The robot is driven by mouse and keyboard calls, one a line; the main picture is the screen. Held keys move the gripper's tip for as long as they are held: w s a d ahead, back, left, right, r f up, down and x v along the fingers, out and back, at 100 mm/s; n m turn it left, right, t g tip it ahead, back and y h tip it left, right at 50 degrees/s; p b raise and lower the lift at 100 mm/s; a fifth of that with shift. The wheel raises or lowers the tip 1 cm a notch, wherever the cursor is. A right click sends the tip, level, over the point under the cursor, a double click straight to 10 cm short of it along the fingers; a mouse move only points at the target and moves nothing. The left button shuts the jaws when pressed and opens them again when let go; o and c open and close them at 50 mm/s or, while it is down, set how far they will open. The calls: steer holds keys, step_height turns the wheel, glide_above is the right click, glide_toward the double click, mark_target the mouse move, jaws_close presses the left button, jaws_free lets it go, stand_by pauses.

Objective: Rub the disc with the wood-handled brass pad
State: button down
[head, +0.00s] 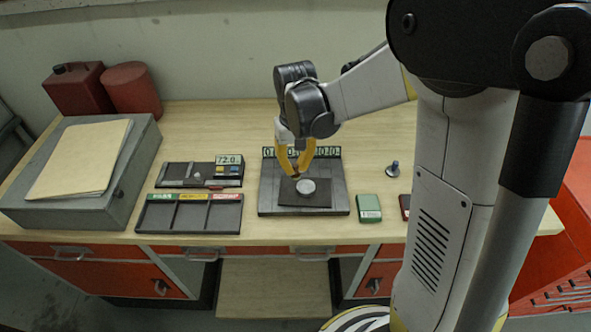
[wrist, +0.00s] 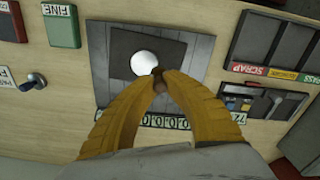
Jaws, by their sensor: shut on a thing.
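The disc (head: 306,187) is a pale, round metal piece on a dark square pad on the black fixture plate (head: 268,201). It shows bright in the wrist view (wrist: 145,64). My gripper (head: 296,174) has yellow fingers and is shut just behind the disc, over the plate. In the wrist view the fingertips (wrist: 160,76) close on a small brown, wood-coloured handle (wrist: 159,86), likely the brass pad's. The pad's face is hidden by the fingers. It is close beside the disc's edge; I cannot tell whether it touches.
A tray labelled scrap and pass (head: 190,214) and a gauge reading 72.0 (head: 200,173) stand left of the plate. A green box (head: 369,208) and a small dark knobbed piece (head: 393,169) stand right. A grey case (head: 125,180) fills the left end.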

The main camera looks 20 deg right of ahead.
steer(key=shift+r+p, duration=1.05)
steer(key=shift+r, duration=0.8)
